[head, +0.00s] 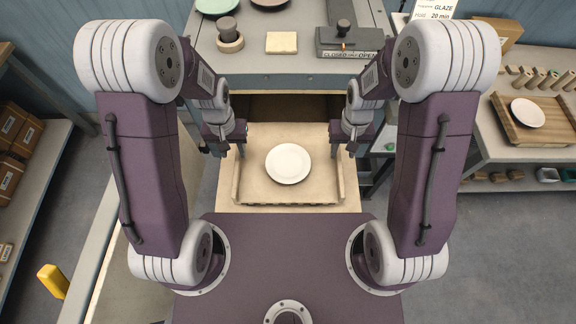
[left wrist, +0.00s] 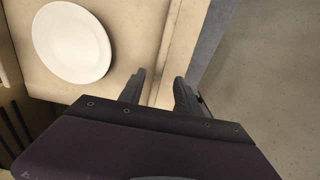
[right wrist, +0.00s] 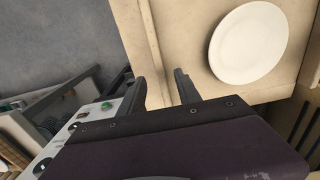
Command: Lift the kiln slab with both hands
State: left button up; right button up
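The kiln slab (head: 258,185) is a cream board with raised strips along its sides, lying level in front of the dark kiln opening. A white round plate (head: 288,163) rests on its middle. It also shows in the left wrist view (left wrist: 72,43) and the right wrist view (right wrist: 248,43). My left gripper (head: 229,150) is at the slab's left edge, fingers apart, one on each side of the edge strip. My right gripper (head: 343,148) is likewise at the right edge, fingers apart. Whether the fingers touch the slab is not clear.
The kiln (head: 290,85) stands behind the slab, with a green plate (head: 218,5) and a control box (head: 350,40) on top. A right bench (head: 520,152) holds a wooden tray (head: 545,130) with another plate. Shelves with boxes stand at left.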

aim_at(237, 162)
pick_arm(q)
jog(key=f, duration=0.5)
jog(key=shift+s+f, duration=0.25)
jog(key=shift+f, duration=0.05)
pick_arm(e)
jog(key=f, duration=0.5)
jog(key=shift+s+f, duration=0.25)
jog(key=shift+f, duration=0.1)
pick_arm(q)
jog(key=shift+w+f, duration=0.1)
jog(key=shift+f, duration=0.55)
pick_arm(e)
jog(key=shift+w+f, duration=0.1)
jog(key=shift+f, duration=0.5)
pick_arm(q)
grip_shut()
pick_arm(e)
grip_shut()
jog(key=shift+r, duration=0.1)
